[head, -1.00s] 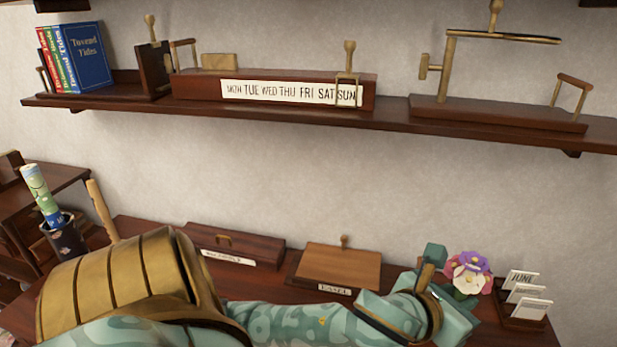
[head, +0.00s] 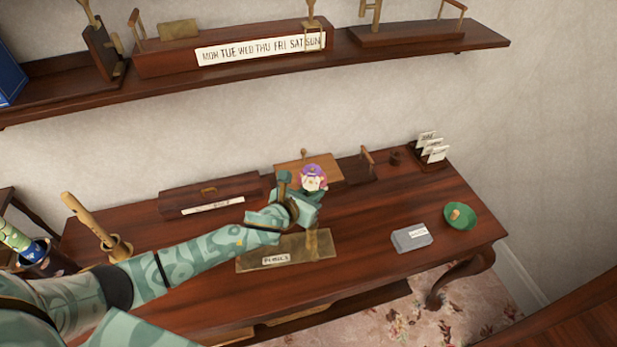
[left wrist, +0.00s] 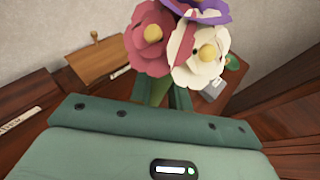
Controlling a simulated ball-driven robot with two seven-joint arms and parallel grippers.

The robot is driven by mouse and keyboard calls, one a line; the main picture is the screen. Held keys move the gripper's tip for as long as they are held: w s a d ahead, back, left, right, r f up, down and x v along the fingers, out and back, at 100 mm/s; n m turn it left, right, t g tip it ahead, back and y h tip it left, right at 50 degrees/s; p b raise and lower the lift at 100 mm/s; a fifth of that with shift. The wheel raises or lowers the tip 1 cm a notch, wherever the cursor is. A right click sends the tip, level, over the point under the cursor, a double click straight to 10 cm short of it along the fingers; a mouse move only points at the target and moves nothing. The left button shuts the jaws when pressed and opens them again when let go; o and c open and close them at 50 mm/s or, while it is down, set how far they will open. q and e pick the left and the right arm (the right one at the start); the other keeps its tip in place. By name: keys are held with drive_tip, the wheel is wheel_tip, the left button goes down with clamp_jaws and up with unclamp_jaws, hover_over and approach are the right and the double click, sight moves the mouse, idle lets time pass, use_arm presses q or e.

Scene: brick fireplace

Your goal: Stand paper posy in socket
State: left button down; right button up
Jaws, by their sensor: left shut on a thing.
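The paper posy (head: 313,178) has purple, pink and white flowers. It is held above the desk, in front of the brown slanted board. My left gripper (head: 306,200) is shut on its green stem. In the left wrist view the posy (left wrist: 200,60) rises upright from between the fingers (left wrist: 178,98), which partly hide the stem. My right gripper is not in view.
A grey block (head: 411,237) and green dish (head: 460,215) are at the desk's right. A labelled brass-coloured tray (head: 285,252) lies below my left arm. A shelf (head: 400,48) runs above. The desk's right middle is clear.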

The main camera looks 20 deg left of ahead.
use_arm(q)
drive_tip(key=shift+d+f, duration=0.15)
drive_tip(key=shift+f, duration=0.05)
drive_tip(key=shift+r, duration=0.1)
wheel_tip(320, 180, down, 5)
drive_tip(key=b, duration=0.3)
drive_tip(key=shift+b, duration=0.4)
drive_tip(key=shift+f+b, duration=0.35)
drive_tip(key=shift+f, duration=0.1)
drive_tip(key=shift+p, duration=0.5)
idle(1.0)
